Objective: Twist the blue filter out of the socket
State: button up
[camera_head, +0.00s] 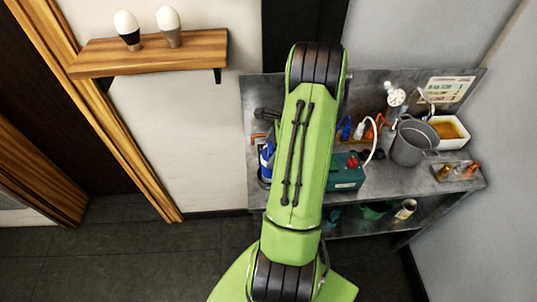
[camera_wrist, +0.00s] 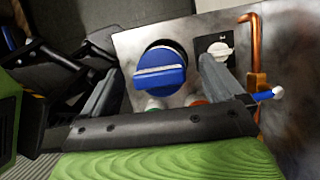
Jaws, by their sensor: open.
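The blue filter (camera_wrist: 162,76) sits in a dark round socket on a grey metal panel (camera_wrist: 128,42) in the wrist view. It has a raised grip bar across its face, with a pale strip along the bar's top edge. My gripper (camera_wrist: 161,64) is open, with one finger on each side of the filter. Gaps show between the fingers and the filter, and nothing is held. I cannot tell how deep the fingertips reach. In the head view my green arm covers the gripper and the filter.
A copper pipe (camera_wrist: 256,50) with a blue-handled valve (camera_wrist: 268,95) stands right of the right finger. A white knob (camera_wrist: 220,50) is close behind that finger. In the head view, a grey bucket (camera_head: 411,145) and a teal box (camera_head: 346,173) crowd the workbench (camera_head: 385,184).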

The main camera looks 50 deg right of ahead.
aim_at(268, 155)
jog(key=x, duration=0.3)
jog(key=shift+f, duration=0.1)
jog(key=shift+c, duration=0.2)
jog(key=c, duration=1.2)
jog(key=o, duration=0.6)
jog(key=c, duration=0.5)
jog(key=m+h, duration=0.1)
jog(key=m, duration=0.1)
jog(key=m+h, duration=0.1)
jog(key=m, duration=0.2)
jog(key=shift+t, duration=0.3)
jog(key=m, duration=0.2)
jog(key=m+h, duration=0.1)
jog(key=m, duration=0.1)
jog(key=m+h, duration=0.1)
jog(key=m, duration=0.1)
jog(key=shift+d+m+b, duration=0.3)
